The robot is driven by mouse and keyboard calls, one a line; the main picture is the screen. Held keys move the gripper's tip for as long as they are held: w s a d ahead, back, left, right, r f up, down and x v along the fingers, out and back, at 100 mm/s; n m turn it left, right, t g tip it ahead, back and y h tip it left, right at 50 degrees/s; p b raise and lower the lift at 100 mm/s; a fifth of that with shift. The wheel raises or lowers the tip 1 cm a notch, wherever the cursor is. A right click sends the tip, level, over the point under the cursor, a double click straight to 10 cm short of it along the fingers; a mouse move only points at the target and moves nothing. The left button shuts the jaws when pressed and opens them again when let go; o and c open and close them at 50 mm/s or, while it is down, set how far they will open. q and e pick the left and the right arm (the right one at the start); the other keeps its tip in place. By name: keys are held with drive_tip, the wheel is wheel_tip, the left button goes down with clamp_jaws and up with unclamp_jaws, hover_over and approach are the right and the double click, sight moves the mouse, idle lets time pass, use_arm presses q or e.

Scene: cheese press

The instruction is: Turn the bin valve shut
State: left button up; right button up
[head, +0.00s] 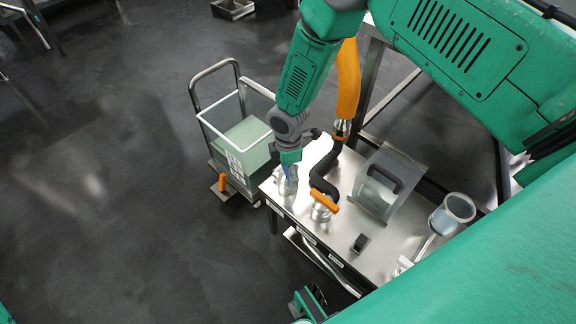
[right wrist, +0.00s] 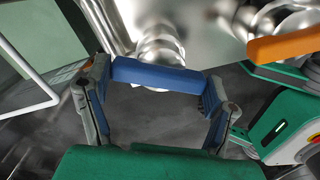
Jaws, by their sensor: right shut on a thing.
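My right gripper (head: 286,158) reaches down to the near-left end of the steel table, beside the bin. It is shut on a blue valve handle (right wrist: 160,76), which lies across between its fingers in the right wrist view. In the head view a little of the blue handle (head: 287,174) shows under the gripper, above a shiny metal valve body (head: 288,187). A second valve with an orange handle (head: 324,201) stands to its right under a black bent hose. My left gripper is not in view.
The white-rimmed bin (head: 245,150) of pale green liquid stands on a cart left of the table (head: 333,228). A clear cover with a black handle (head: 386,182) and a cylindrical container (head: 452,213) are on the right. An orange hose (head: 347,85) hangs behind.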

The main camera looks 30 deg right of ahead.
drive_tip(key=m+p, duration=0.1)
drive_tip(key=m, duration=0.2)
drive_tip(key=shift+w+r, duration=0.1)
drive_tip(key=shift+r, duration=0.05)
drive_tip(key=m+p, duration=0.1)
drive_tip(key=m, duration=0.2)
drive_tip(key=shift+m, duration=0.3)
drive_tip(key=m+p, duration=0.1)
drive_tip(key=m, duration=0.4)
drive_tip(key=shift+w, duration=0.1)
drive_tip(key=shift+m, duration=0.4)
drive_tip(key=o, duration=1.2)
drive_tip(key=shift+c, duration=0.2)
